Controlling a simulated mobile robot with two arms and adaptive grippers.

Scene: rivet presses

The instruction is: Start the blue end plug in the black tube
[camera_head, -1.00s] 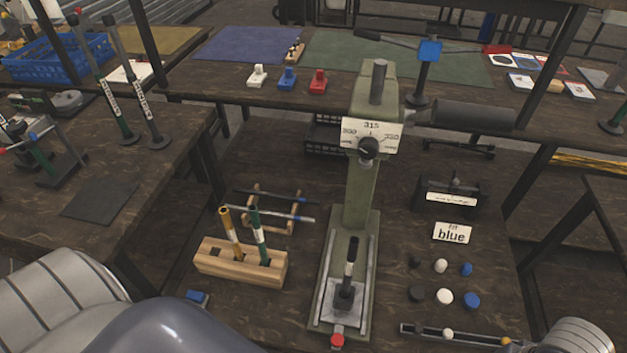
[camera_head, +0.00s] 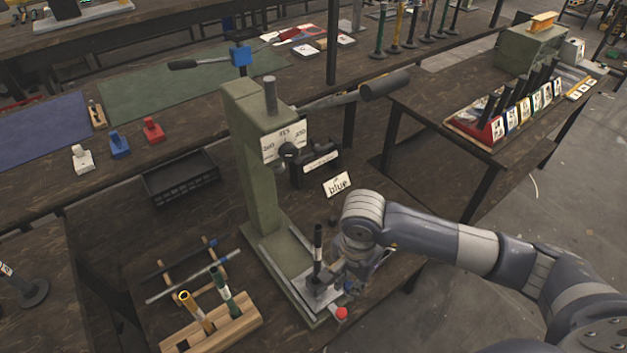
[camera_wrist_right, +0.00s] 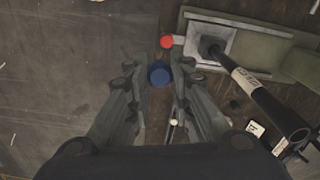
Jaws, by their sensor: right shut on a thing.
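The black tube (camera_head: 318,243) with a white label stands upright in the holder on the base of the green press. In the right wrist view the tube (camera_wrist_right: 262,98) rises at the right, its open end toward the camera. My right gripper (camera_head: 350,283) is just right of the tube's foot. In the right wrist view its fingers (camera_wrist_right: 160,80) are closed on the blue end plug (camera_wrist_right: 160,73). The plug is apart from the tube. My arm hides most of the small parts right of the press. My left gripper is not in view.
The green press (camera_head: 250,165) with its long lever (camera_head: 345,95) stands beside my right arm. A red button (camera_head: 342,313) is at the front of its base. A wooden block (camera_head: 225,332) holding two tubes stands left. A "blue" card (camera_head: 337,184) stands behind my wrist.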

